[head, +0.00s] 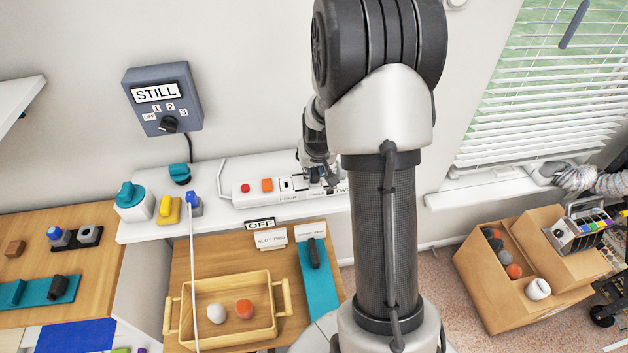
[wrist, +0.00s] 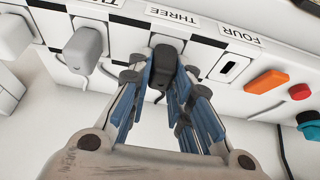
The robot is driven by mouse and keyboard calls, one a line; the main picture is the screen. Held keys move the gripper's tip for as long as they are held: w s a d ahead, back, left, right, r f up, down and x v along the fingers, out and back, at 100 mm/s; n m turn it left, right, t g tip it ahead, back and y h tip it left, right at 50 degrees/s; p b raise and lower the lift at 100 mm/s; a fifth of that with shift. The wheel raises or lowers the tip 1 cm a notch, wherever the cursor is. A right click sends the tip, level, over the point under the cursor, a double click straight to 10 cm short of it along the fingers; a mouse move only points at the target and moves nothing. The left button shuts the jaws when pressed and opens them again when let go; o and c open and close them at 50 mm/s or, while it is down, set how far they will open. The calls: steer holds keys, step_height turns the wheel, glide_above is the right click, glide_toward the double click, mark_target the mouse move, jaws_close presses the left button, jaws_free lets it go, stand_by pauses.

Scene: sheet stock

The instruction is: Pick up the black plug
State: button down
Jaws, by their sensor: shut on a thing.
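The black plug (wrist: 166,62) stands between the blue-padded fingers of my gripper (wrist: 166,82) in the wrist view. My gripper is shut on it. The plug is at the slot beside the label THREE on the white socket strip (wrist: 125,40); I cannot tell whether it is fully seated. In the head view my gripper (head: 320,182) is over the strip (head: 238,202) on the white shelf, and my arm hides the strip's right end. The plug is hard to make out there.
A grey plug (wrist: 84,48) sits to the left of the black one. An empty slot (wrist: 230,67), an orange switch (wrist: 267,81) and a red button (wrist: 299,91) are to the right. A wooden tray (head: 178,312) with two balls stands below the shelf.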

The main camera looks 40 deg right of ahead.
step_height(320, 180, up, 20)
steer(key=p, duration=0.4)
step_height(320, 180, up, 4)
steer(key=p, duration=0.3)
glide_above(314, 169)
stand_by(0.4)
steer(key=shift+a+f, duration=0.1)
